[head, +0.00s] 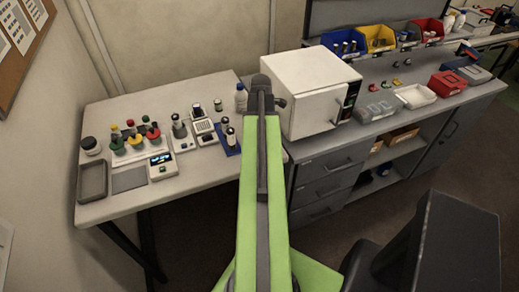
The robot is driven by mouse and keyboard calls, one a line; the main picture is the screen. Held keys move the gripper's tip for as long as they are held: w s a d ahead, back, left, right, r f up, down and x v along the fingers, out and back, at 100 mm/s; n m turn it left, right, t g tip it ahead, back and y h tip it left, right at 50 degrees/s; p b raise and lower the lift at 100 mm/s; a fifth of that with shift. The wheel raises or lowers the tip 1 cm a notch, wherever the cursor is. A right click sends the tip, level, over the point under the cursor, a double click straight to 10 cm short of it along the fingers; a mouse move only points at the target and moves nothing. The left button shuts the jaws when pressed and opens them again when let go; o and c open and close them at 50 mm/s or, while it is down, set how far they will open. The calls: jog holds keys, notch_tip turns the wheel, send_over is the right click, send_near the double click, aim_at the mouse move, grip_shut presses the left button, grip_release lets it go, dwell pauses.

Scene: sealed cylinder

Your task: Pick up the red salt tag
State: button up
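Small coloured pieces lie on the grey bench at the right, in front of the bins. My green arm reaches up the middle of the view. My gripper (262,84) is at its dark far end, left of the white box-shaped appliance and well away from the red pieces. Its fingers cannot be made out.
The white appliance (312,92) stands between my gripper and the small pieces. A grey box (375,107), a white tray (416,96) and a red box (447,84) line the bench front. The left table (195,178) holds bottles and instruments. A dark chair (440,240) stands at lower right.

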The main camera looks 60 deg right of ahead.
jog(key=shift+f, duration=0.35)
jog(key=c, duration=1.4)
jog(key=shift+c, duration=0.2)
jog(key=shift+r, duration=0.1)
